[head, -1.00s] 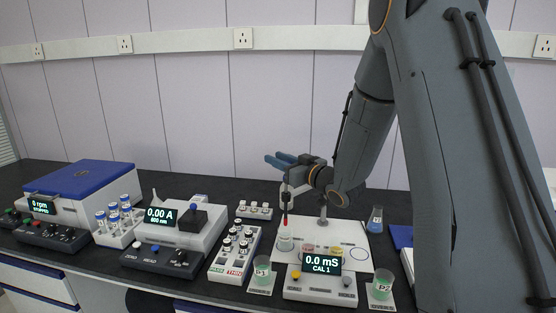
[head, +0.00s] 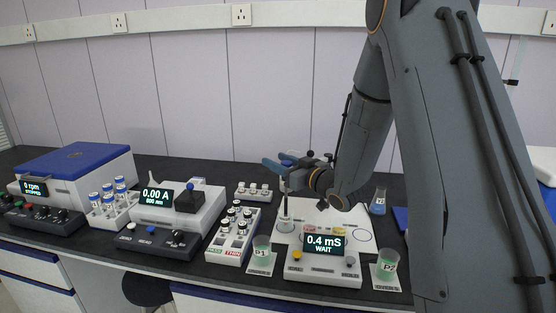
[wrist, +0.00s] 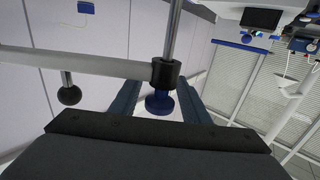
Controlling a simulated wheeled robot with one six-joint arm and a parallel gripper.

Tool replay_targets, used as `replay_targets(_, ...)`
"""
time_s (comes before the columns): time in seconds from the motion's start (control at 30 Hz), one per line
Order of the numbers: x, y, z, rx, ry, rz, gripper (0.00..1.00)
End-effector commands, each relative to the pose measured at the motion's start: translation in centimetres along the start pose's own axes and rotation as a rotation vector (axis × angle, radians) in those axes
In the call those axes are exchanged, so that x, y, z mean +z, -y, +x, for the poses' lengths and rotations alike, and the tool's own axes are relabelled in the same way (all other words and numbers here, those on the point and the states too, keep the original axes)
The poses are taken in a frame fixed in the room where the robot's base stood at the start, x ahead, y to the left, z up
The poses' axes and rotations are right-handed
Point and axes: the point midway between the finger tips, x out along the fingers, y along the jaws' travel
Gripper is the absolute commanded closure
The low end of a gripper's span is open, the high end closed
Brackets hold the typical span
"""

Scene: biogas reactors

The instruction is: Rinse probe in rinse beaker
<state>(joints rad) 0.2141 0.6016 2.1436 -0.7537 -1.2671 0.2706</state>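The slim dark probe (head: 284,193) hangs upright at the left of the white mat. Its lower end is at a small clear beaker (head: 285,225) and appears to be inside it. I cannot read a label there, so I cannot tell whether this is the rinse beaker. My gripper (head: 279,161) is at the probe's upper end, its blue fingers pointing left. In the wrist view my gripper (wrist: 160,92) has its fingers apart. A blue knob (wrist: 160,104) under a black collar shows between them, with visible gaps on both sides.
The meter (head: 322,268) reads 0.4 mS, WAIT. Beakers P1 (head: 261,250) and P2 (head: 387,263) stand on either side of it. A blue-filled container (head: 378,203) is at the back right. A vial rack (head: 233,240) stands left. The mat's right part is clear.

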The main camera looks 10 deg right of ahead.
Motion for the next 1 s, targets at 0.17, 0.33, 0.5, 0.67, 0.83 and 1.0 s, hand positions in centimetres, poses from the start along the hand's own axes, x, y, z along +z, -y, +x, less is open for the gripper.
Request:
replay_targets(0.17,-0.2,0.0,0.1,0.000,-0.004,-0.002,0.55)
replay_targets(0.33,-0.3,-0.1,-0.2,0.000,-0.005,-0.003,0.55)
replay_targets(0.5,-0.2,-0.2,-2.1,0.003,-0.005,-0.002,0.55)
replay_targets(0.67,-0.1,-0.2,-4.9,0.003,-0.004,-0.002,0.55)
replay_targets(0.83,-0.1,-0.2,-7.0,0.002,-0.004,-0.002,0.55)
replay_targets(1.0,-0.1,-0.1,-7.8,0.001,-0.004,-0.002,0.55)
